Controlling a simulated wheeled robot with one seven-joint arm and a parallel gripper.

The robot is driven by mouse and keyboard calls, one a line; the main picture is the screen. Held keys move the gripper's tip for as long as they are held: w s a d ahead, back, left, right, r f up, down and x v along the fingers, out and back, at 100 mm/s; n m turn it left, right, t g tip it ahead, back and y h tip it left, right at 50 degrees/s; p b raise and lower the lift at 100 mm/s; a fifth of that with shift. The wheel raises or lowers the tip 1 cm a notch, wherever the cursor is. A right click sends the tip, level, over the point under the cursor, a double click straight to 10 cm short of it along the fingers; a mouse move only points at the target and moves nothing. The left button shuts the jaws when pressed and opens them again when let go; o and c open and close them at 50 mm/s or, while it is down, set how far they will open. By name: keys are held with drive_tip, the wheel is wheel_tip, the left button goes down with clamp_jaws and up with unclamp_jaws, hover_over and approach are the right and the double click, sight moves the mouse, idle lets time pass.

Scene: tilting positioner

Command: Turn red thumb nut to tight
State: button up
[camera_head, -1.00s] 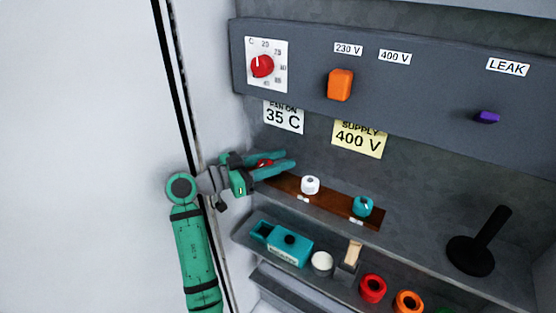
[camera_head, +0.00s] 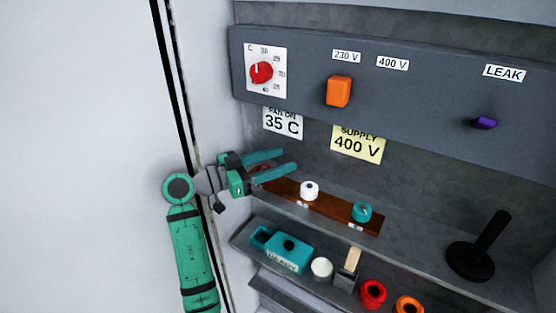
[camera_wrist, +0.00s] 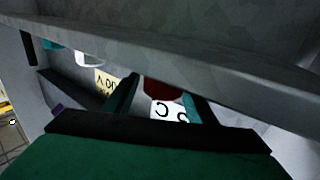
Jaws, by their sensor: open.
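The red thumb nut shows dark red in the wrist view (camera_wrist: 163,89), between the two fingers. In the head view it is almost wholly hidden behind my gripper (camera_head: 288,160), at the left end of the brown strip (camera_head: 330,207). My gripper is open, with one finger on each side of the nut and a gap between the fingertips. I cannot tell whether either finger touches the nut. A white nut (camera_head: 309,190) and a teal nut (camera_head: 361,211) sit farther right on the same strip.
The panel above carries a red dial (camera_head: 261,72), an orange switch (camera_head: 338,91) and a purple lever (camera_head: 485,123). A lower shelf holds a teal box (camera_head: 287,253), a white disc and coloured rings. A black post (camera_head: 485,245) stands at right. The cabinet wall is close at left.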

drive_tip(key=s+r, duration=1.1)
drive_tip(key=s, duration=0.3)
drive_tip(key=shift+a, duration=0.35)
